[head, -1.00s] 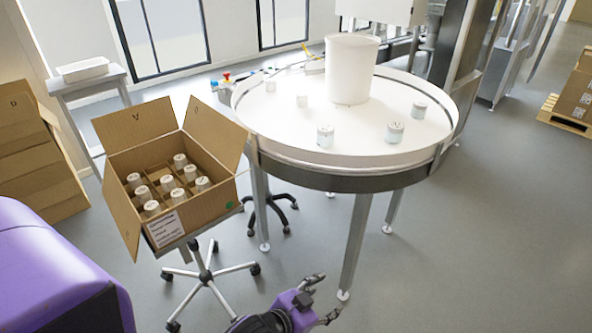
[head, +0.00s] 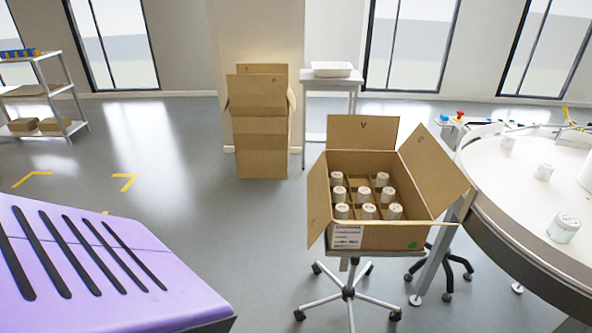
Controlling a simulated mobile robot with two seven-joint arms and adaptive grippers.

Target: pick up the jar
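More jars (head: 368,211) stand upright in the divided cells of an open cardboard box (head: 400,238) on a wheeled stand. Neither of my grippers shows in the head view now.
The round turntable's raised rim (head: 520,240) fills the right edge. A tall cardboard stack (head: 262,130) and a side table with a white tray (head: 332,69) stand behind. A metal shelf (head: 45,95) is at the far left. Grey floor lies open at centre left.

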